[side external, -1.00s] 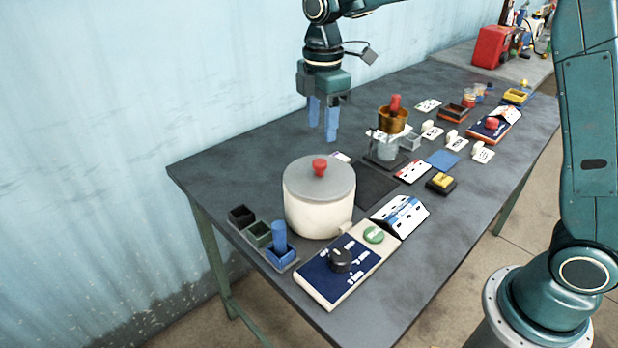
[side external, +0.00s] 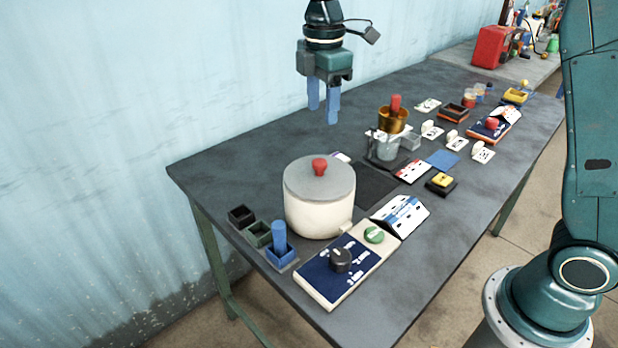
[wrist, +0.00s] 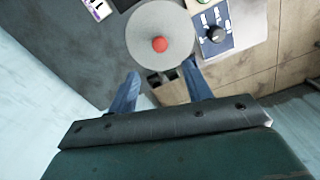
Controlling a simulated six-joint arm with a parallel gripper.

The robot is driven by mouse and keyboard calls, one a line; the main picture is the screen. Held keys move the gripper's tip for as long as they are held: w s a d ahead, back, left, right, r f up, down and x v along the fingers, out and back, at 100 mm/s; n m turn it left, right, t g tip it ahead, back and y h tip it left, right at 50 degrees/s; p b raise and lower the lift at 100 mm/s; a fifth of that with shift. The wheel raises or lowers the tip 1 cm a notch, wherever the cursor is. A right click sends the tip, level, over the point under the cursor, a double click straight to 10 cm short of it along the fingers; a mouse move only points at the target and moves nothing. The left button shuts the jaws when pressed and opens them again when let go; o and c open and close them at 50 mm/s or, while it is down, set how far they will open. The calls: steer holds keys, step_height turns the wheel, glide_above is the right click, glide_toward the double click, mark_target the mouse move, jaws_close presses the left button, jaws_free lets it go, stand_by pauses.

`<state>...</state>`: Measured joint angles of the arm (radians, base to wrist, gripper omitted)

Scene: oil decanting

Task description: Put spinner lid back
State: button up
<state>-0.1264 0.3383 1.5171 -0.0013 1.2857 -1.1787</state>
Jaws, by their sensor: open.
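The spinner is a cream drum (side external: 316,212) on the table at front left in the side view. Its grey lid (side external: 300,181) with a red knob (side external: 319,166) sits on top of the drum and looks level. In the wrist view the lid (wrist: 145,30) and red knob (wrist: 160,44) show from above, beyond the fingertips. My gripper (side external: 323,114) has blue fingers, spread open and empty, and hangs above and behind the lid, apart from it. In the wrist view the gripper (wrist: 162,80) has nothing between its fingers.
A control panel with a black dial (side external: 340,260) and green button (side external: 374,235) lies before the drum. Small bins (side external: 258,234), one with a blue cylinder (side external: 279,236), stand left. A copper cup (side external: 393,120) on a stand is to the right. A dark mat (side external: 376,185) is bare.

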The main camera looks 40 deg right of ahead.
steer(key=s+d+r+m+t, duration=0.1)
steer(key=s+d+r+m, duration=0.2)
steer(key=s, duration=0.4)
steer(key=s+d+r+m+t, duration=0.1)
steer(key=s+r+m+t, duration=0.1)
steer(key=s+m, duration=0.35)
steer(key=s+d+f+m+t, duration=0.1)
steer(key=s+f+m, duration=0.1)
steer(key=s, duration=0.5)
steer(key=s+f+m+t, duration=0.1)
steer(key=s+m, duration=0.3)
steer(key=s, duration=0.4)
steer(key=shift+d+f+t, duration=0.3)
steer(key=shift+d+f, duration=0.1)
steer(key=shift+f, duration=0.2)
